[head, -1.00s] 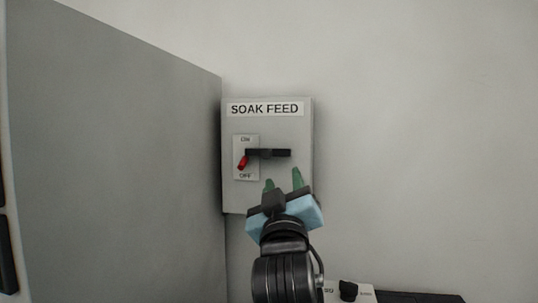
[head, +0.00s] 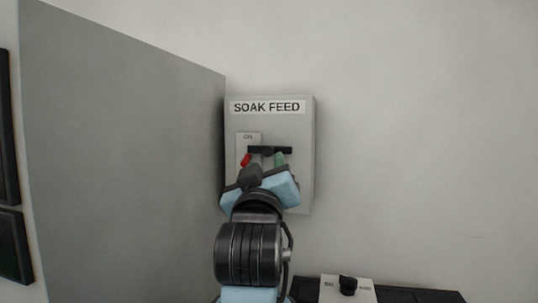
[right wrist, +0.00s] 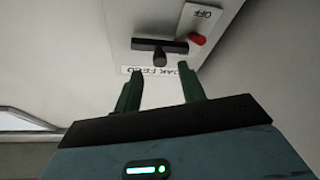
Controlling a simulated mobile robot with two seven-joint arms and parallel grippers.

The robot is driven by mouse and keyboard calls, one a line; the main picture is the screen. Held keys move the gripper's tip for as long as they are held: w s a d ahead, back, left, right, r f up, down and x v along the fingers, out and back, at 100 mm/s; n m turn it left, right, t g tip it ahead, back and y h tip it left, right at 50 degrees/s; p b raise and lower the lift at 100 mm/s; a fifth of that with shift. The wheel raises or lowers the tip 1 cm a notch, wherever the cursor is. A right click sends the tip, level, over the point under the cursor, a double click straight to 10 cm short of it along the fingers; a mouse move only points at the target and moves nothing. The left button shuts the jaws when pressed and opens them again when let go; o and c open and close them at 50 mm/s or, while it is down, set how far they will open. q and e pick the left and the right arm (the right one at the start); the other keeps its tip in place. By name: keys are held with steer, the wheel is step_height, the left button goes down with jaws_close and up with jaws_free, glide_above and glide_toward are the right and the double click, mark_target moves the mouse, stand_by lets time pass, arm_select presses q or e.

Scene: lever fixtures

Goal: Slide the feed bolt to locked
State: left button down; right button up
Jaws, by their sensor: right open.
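A grey box (head: 300,130) labelled SOAK FEED is on the wall. No "locked" marking shows. My right gripper (head: 267,162) is just below the bar and hides the OFF label in the head view. In the right wrist view the green fingers (right wrist: 160,80) are apart and empty, pointing toward the black bar (right wrist: 160,46). The red tip (right wrist: 197,39) is beside the bar there. My left gripper is out of view.
A large grey panel (head: 120,150) stands close to the left of the box. A small white unit with a black knob (head: 347,285) is at the bottom right. The wall (head: 420,150) right of the box is bare.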

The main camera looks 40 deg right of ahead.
mark_target(268, 154)
steer(key=shift+x, duration=2.45)
jaws_close()
